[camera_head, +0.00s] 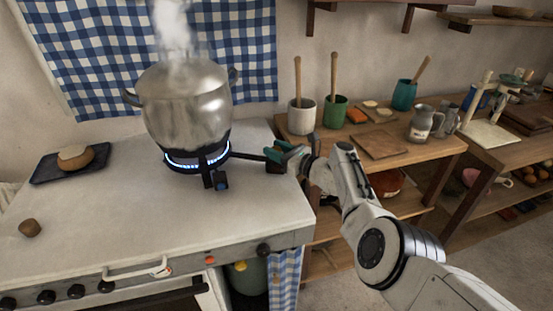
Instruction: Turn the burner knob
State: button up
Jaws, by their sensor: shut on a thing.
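A black gas burner (207,172) stands on the pale stove top with a ring of blue flame lit. A dark pipe runs right from it to a dark fitting (275,167), which looks like the burner knob, near the counter's right edge. My gripper (283,153), with teal fingers, reaches in from the right and is shut on this knob. The fingers partly hide the knob, so its turn angle cannot be told. A smaller dark block (221,184) sits at the burner's front.
A large steaming metal pot (187,105) sits on the burner. Bread (75,157) lies on a dark tray at left, with a small brown lump (30,228) in front. A wooden table (440,148) with pots and a jug stands at right.

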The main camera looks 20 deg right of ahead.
jog(key=shift+r+n+g+y+b, duration=0.15)
jog(key=shift+n+g+y+b, duration=0.4)
jog(key=shift+b, duration=0.55)
jog(key=o, duration=1)
jog(key=shift+s+d+p, duration=0.35)
jog(key=shift+p, duration=0.3)
jog(key=shift+p+v, duration=2.65)
jog(key=shift+v, duration=2.3)
